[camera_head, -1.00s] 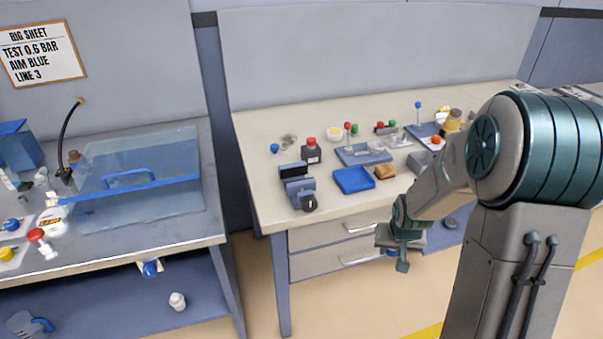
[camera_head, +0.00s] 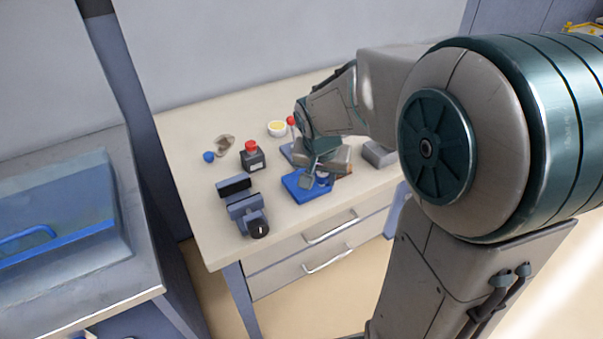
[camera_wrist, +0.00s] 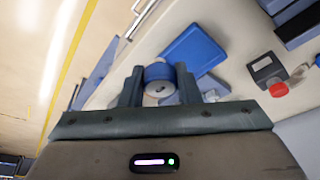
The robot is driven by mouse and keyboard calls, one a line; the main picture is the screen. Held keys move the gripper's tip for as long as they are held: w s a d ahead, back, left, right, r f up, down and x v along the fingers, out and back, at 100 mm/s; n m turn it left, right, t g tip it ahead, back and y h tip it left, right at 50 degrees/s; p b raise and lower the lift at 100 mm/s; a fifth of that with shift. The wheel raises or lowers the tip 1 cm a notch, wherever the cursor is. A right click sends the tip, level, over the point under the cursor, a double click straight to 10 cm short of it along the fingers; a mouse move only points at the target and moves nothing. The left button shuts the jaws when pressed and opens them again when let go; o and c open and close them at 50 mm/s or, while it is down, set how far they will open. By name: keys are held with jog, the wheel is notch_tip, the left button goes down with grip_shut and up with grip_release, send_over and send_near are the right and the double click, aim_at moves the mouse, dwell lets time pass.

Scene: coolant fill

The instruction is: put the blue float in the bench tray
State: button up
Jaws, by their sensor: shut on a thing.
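My gripper (camera_head: 316,181) is over the blue bench tray (camera_head: 294,187), near its right part, and covers some of it. In the wrist view my gripper (camera_wrist: 158,78) is shut on the blue float (camera_wrist: 158,71), a round blue piece with a pale end between the two fingers. The bench tray (camera_wrist: 197,48) shows just beyond the fingers in that view and looks empty where it is visible. I cannot tell whether the float touches the tray.
A blue-grey vise (camera_head: 243,208) stands left of the tray. A dark box with a red button (camera_head: 252,155) is behind it. A grey block (camera_head: 379,153) lies to the right.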

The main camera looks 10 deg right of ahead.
jog(key=w+f, duration=0.2)
jog(key=w, duration=0.1)
jog(key=w+f+p, duration=0.1)
jog(key=w+f, duration=0.1)
jog(key=w, duration=0.2)
jog(key=w+a+f+p, duration=0.1)
jog(key=w+f, duration=0.1)
jog(key=w, duration=0.2)
jog(key=shift+f, duration=0.3)
jog(key=shift+f+p, duration=0.35)
jog(key=shift+f, duration=1.7)
jog(key=shift+w+f, duration=0.1)
jog(key=shift+f, duration=0.1)
jog(key=o, duration=0.8)
jog(key=shift+r, duration=0.15)
